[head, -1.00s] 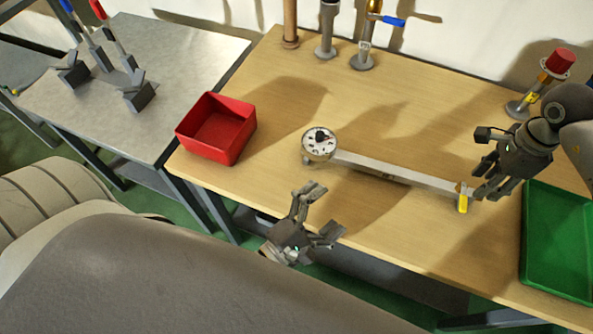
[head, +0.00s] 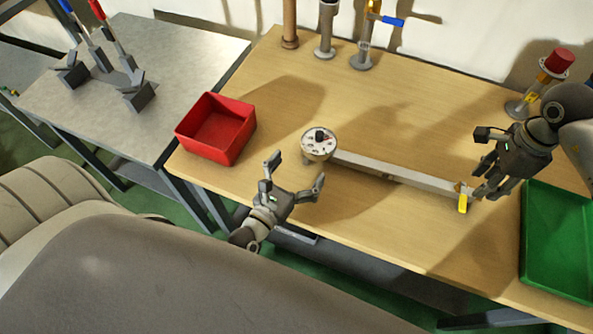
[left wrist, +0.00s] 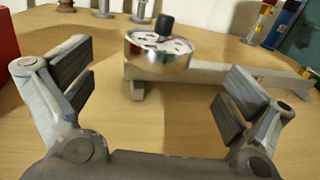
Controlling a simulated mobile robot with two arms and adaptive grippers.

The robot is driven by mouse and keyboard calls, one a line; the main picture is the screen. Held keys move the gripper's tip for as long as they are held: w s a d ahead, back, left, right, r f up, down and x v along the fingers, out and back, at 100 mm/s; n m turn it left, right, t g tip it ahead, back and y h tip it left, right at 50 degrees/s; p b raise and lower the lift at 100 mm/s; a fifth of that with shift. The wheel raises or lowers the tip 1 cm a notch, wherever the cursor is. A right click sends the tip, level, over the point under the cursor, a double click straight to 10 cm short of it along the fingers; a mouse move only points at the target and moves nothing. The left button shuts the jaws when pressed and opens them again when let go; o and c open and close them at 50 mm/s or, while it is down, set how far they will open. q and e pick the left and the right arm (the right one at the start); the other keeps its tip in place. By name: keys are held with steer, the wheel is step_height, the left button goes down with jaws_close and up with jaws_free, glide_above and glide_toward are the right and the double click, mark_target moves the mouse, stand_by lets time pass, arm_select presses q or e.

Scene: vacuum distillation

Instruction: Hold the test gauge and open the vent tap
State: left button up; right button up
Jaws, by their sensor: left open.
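The test gauge (head: 318,150) is a round white dial in a metal case with a black knob on top. It sits at the left end of a metal bar (head: 400,176) on the wooden table. A yellow tap lever (head: 463,204), apparently the vent tap, hangs at the bar's right end. My left gripper (head: 297,171) is open and empty at the table's front edge, short of the gauge. In the left wrist view, the gauge (left wrist: 158,58) stands beyond and between the spread fingers. My right gripper (head: 482,181) is close by the bar's right end; its grip is unclear.
A red bin (head: 240,142) stands left of the gauge and a green tray (head: 538,275) at the right. Several pipe fittings, one with a blue lever (head: 392,21), line the back. The table between them and the bar is clear.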

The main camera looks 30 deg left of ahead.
mark_target(318, 142)
arm_select(q)
steer(key=w, duration=0.6)
steer(key=w+d, duration=0.1)
steer(key=w, duration=0.2)
steer(key=shift+w, duration=0.25)
steer(key=shift+c, duration=0.3)
